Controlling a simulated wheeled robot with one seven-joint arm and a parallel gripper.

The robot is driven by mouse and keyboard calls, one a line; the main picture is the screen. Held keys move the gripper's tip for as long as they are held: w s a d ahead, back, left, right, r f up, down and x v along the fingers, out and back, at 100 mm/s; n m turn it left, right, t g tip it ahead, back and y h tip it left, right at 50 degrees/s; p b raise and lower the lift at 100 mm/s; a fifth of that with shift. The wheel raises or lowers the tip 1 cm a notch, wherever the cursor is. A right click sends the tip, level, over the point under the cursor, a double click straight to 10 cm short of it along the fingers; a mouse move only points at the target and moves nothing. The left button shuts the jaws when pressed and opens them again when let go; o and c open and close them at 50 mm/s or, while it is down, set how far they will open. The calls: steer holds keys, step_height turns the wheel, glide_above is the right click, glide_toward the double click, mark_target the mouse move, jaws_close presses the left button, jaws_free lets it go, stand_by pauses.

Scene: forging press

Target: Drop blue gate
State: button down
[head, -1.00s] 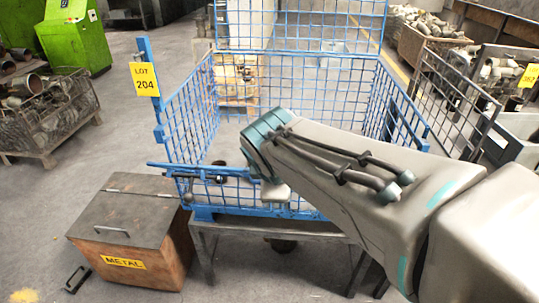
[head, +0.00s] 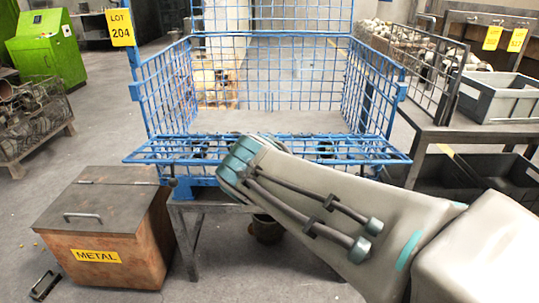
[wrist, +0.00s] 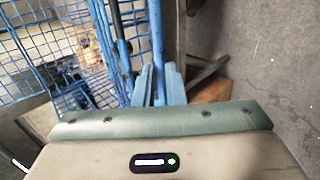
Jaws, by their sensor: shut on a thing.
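The blue wire-mesh gate (head: 165,151) is at the front of the blue cage (head: 141,92). In the head view it lies nearly flat, folded outward, with its front bar toward me. My arm's wrist covers the gate's middle. In the wrist view, my gripper (wrist: 158,86) has its two fingers close together on a blue bar of the gate (wrist: 155,35). In the head view the fingers are hidden behind my wrist. Through the lowered front the cage's grey floor shows.
The cage stands on a dark metal stand (head: 186,222). A METAL box (head: 103,215) with a handled lid sits at the left front. A LOT 204 sign (head: 121,27) is on the left post. Grey trays (head: 500,98) stand at right.

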steer(key=f, duration=0.1)
steer(key=f+b, duration=0.2)
steer(key=shift+s+f, duration=0.15)
steer(key=shift+s, duration=0.15)
steer(key=c, duration=1.7)
jaws_free()
steer(key=shift+r, duration=0.25)
steer(key=shift+o, duration=1)
steer(key=shift+p, duration=0.3)
